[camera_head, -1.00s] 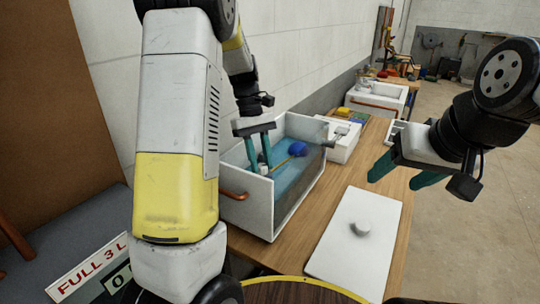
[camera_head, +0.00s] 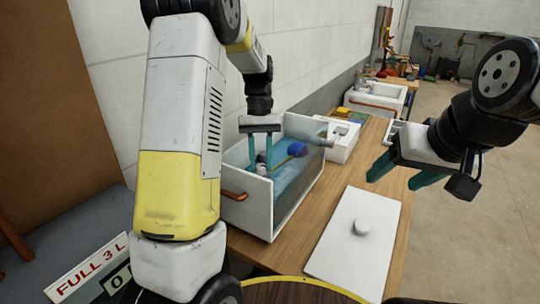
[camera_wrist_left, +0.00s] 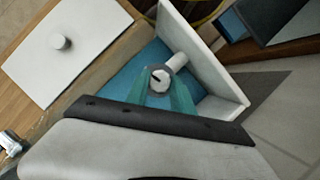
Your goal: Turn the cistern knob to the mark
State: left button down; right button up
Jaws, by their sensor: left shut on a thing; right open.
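The cistern (camera_head: 247,205) is an open white box on the bench with blue water inside. A blue float ball (camera_head: 297,149) on a brass-coloured rod shows in it. The small round light knob (camera_wrist_left: 160,78) has a dark line on its face and sits beside a white tube (camera_wrist_left: 177,62) inside the cistern. My left gripper (camera_head: 261,165) reaches down into the cistern, its teal fingers shut on the knob. The fingers flank the knob in the left wrist view (camera_wrist_left: 165,88). I cannot make out a separate target mark.
A white lid (camera_head: 345,250) with a round handle lies on the wooden bench, right of the cistern. A white box (camera_head: 342,143) and a basin (camera_head: 377,98) stand farther back. The wall runs close behind the cistern.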

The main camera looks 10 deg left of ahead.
pick_arm(q)
jog(key=c, duration=1.1)
grip_release()
jog(key=v, duration=0.7)
jog(key=shift+r, duration=0.35)
jog(key=shift+w, duration=0.15)
